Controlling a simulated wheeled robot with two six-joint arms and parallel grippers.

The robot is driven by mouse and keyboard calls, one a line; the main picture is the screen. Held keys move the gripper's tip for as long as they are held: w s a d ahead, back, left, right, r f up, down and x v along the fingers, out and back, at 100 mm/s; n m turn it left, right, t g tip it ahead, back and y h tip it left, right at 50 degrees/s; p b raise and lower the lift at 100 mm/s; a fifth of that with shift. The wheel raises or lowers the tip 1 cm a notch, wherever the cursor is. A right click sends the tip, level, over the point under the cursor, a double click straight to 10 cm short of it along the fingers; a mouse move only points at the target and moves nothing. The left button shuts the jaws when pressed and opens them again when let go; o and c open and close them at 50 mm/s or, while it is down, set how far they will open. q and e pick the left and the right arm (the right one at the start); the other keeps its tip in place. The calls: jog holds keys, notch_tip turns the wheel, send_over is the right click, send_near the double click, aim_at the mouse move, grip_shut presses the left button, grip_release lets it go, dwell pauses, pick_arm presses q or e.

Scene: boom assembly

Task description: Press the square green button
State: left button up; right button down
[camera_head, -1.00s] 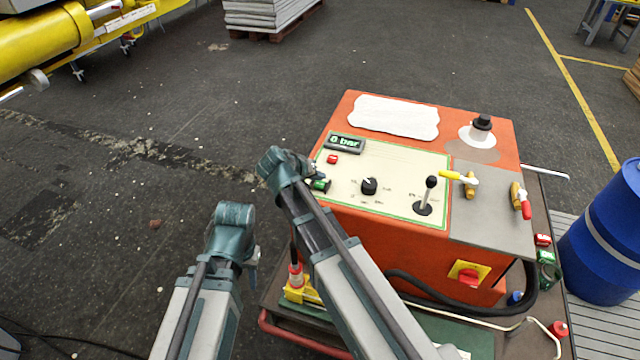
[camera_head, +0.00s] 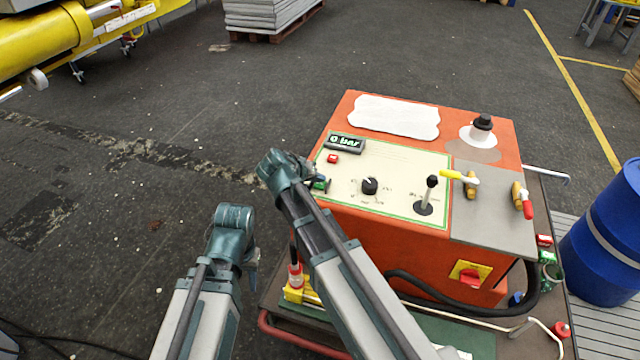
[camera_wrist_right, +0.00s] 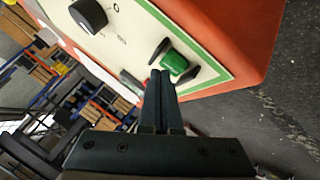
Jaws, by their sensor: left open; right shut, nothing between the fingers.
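The green button (camera_head: 321,186) sits in a dark mount at the left front corner of the cream control panel (camera_head: 400,170). It fills a clear spot in the right wrist view (camera_wrist_right: 175,62). My right gripper (camera_wrist_right: 160,75) is shut and empty, its fingertips close beside the green button. I cannot tell whether they touch it. In the head view, the right wrist partly covers that corner, and the right fingertips are mostly hidden. My left gripper (camera_head: 251,262) hangs left of the console, away from the button; it is open, mostly hidden by its wrist.
The panel also carries a red button (camera_head: 332,158), a "0 bar" display (camera_head: 346,143), a black knob (camera_head: 370,186) and a joystick (camera_head: 428,192). Yellow (camera_head: 458,176) and red-handled (camera_head: 524,204) valves stand to the right. A blue barrel (camera_head: 605,235) is at far right.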

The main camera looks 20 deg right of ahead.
aim_at(318, 186)
jog(key=shift+f+b, duration=0.45)
dwell(0.4)
jog(key=shift+r, duration=0.1)
jog(key=shift+r+p, duration=0.85)
jog(key=shift+p, duration=0.1)
notch_tip(318, 186, up, 5)
jog(key=p, duration=0.5)
dwell(0.7)
